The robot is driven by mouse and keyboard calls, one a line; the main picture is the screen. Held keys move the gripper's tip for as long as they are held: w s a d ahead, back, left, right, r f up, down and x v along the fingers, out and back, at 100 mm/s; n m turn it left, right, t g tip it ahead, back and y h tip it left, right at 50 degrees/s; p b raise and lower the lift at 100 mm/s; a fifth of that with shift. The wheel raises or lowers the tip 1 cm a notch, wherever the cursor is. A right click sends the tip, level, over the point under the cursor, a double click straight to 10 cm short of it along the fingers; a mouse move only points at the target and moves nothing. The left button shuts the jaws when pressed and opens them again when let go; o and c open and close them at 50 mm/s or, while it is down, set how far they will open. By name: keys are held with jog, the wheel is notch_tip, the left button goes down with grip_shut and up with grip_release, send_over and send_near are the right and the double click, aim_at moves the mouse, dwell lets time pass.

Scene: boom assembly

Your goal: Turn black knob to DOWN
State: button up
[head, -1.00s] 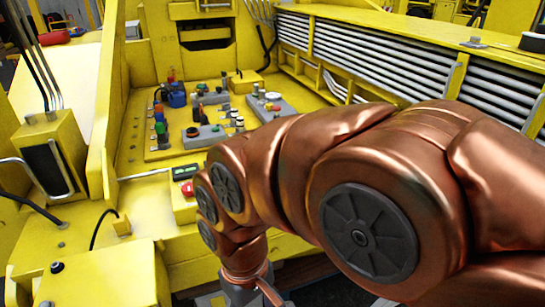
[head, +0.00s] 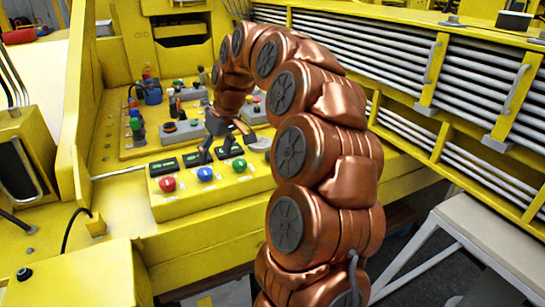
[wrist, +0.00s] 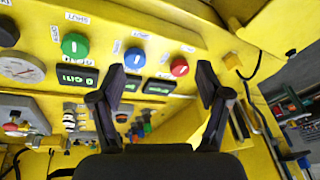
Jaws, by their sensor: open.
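A dark round knob (head: 169,127) sits on a grey control box behind the yellow front panel (head: 185,203) in the head view. It seems to show as a small dark disc with an orange rim in the wrist view (wrist: 122,117). I cannot read any DOWN label. My gripper (head: 218,152) is open and empty above the front panel. Its two black fingers spread wide in the wrist view (wrist: 160,73), with the blue knob (wrist: 134,59) and red knob (wrist: 179,66) between them in the picture. I see no contact with any knob.
The front panel carries red, blue and green knobs (head: 240,165), small displays and a gauge (wrist: 18,68). Several levers and buttons crowd the board behind, with a blue block (head: 152,92). A yellow wall (head: 88,100) borders the left; silver rails (head: 400,60) run along the right.

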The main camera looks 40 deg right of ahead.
jog(key=w+d+f+m+t+h+b, duration=0.1)
jog(key=d+f, duration=0.2)
jog(key=d, duration=0.9)
jog(key=d+f+m+h+b, duration=0.1)
jog(key=d+f, duration=0.2)
jog(key=d, duration=1)
jog(key=shift+p+x, duration=1.1)
jog(key=shift+x, duration=2.7)
jog(key=shift+w, duration=0.15)
jog(key=shift+a, duration=0.1)
jog(key=c, duration=1.2)
